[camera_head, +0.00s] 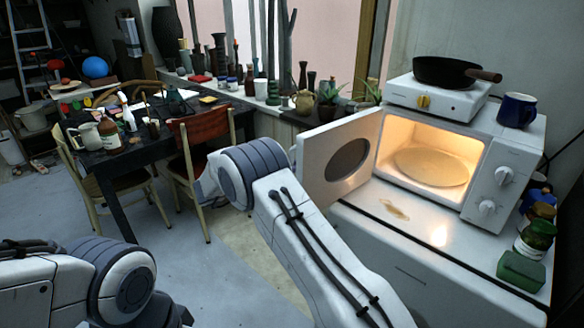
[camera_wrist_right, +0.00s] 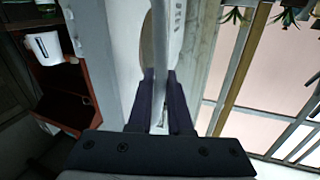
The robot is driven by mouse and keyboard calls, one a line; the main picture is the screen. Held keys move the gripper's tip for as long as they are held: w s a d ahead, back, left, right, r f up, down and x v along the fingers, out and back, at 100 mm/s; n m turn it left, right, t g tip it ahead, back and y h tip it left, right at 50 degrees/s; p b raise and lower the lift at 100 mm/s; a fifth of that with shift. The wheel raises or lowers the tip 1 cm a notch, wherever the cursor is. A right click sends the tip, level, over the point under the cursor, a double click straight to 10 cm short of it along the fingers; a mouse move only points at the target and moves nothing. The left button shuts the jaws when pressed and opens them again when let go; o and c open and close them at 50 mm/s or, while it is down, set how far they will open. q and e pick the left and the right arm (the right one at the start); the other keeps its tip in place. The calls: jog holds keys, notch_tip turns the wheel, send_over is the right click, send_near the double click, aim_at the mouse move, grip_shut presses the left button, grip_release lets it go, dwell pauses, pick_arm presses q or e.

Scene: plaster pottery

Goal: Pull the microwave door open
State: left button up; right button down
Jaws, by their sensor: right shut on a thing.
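The white microwave (camera_head: 500,165) stands on a white counter at the right of the head view. Its door (camera_head: 325,178) with a dark oval window is swung wide open to the left, and the lit cavity with its round plate (camera_head: 430,165) shows. In the right wrist view my right gripper (camera_wrist_right: 158,100) is shut on the pale door handle (camera_wrist_right: 160,50), one dark finger on each side of it. In the head view the right wrist is beside the door's outer edge, and its fingers are hidden. My left arm shows at the lower left; its gripper is out of view.
A hotplate (camera_head: 435,97) with a black pan (camera_head: 445,72) and a blue mug (camera_head: 517,110) stand on the microwave. Jars and a green box (camera_head: 521,271) line the counter's right side. A chair (camera_head: 200,135) and a cluttered dark table stand to the left.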

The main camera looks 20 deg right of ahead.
jog(key=c, duration=1.1)
grip_release()
jog(key=shift+d, duration=0.2)
jog(key=shift+a, duration=0.1)
jog(key=shift+a, duration=0.1)
jog(key=a, duration=0.3)
jog(key=a+b, duration=0.1)
jog(key=a, duration=0.3)
jog(key=s+a, duration=0.1)
jog(key=a, duration=0.2)
jog(key=shift+a+b, duration=0.15)
jog(key=shift+b, duration=0.15)
